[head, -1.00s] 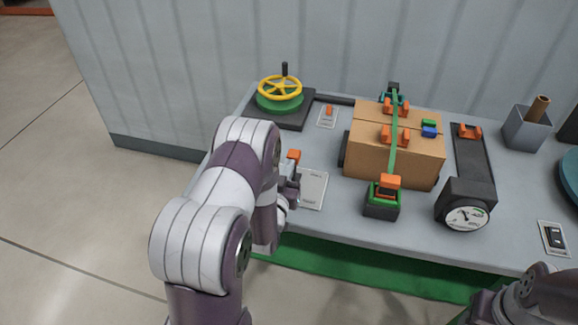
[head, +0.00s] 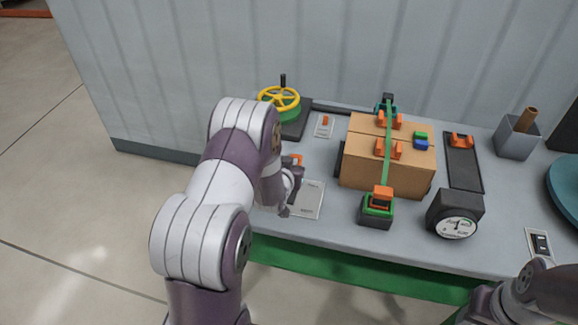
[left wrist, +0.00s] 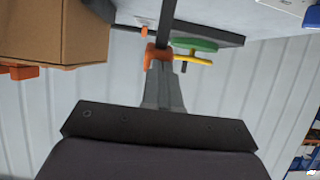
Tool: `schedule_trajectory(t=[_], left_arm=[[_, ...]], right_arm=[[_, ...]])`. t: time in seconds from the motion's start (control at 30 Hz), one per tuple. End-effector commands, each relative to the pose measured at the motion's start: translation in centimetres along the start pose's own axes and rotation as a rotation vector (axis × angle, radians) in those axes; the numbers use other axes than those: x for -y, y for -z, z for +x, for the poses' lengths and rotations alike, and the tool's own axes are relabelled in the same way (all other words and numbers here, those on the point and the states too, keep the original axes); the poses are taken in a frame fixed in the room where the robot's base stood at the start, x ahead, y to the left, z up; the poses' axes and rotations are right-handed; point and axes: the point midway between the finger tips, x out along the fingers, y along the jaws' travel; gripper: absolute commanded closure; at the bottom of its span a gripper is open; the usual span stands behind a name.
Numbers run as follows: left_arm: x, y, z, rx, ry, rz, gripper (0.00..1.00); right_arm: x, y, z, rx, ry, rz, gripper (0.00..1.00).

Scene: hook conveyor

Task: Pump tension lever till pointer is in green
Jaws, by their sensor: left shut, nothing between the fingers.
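The tension lever, a dark bar with an orange grip (head: 296,159), stands at the left part of the bench. The orange grip also shows in the left wrist view (left wrist: 157,54), right at my left fingertips. My left gripper (head: 293,172) is shut with nothing between its fingers. It is at the grip, but I cannot tell whether it touches it. The lever's base is partly hidden by my left arm. The round white gauge (head: 457,228) sits at the bench's front right; its dark pointer is too small to read surely against the green. My right gripper is out of view.
A cardboard box (head: 365,165) under a green strap (head: 388,145) stands mid-bench, with an orange-topped buckle (head: 377,208) in front. A yellow handwheel (head: 279,97) is at the back left. A pale label plate (head: 309,201) lies beside my left gripper.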

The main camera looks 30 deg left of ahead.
Motion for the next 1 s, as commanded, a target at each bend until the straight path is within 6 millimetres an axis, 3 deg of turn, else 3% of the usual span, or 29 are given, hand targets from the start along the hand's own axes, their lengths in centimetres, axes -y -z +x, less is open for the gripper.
schedule_trajectory(t=[0.33, 1.0], left_arm=[[0.0, 0.3, 1.4, 0.012, 0.000, 0.000, 1.00], [-0.1, 1.3, 1.5, 0.004, -0.001, 0.001, 1.00]], right_arm=[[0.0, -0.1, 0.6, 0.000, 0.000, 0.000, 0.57], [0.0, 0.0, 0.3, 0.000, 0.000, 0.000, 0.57]])
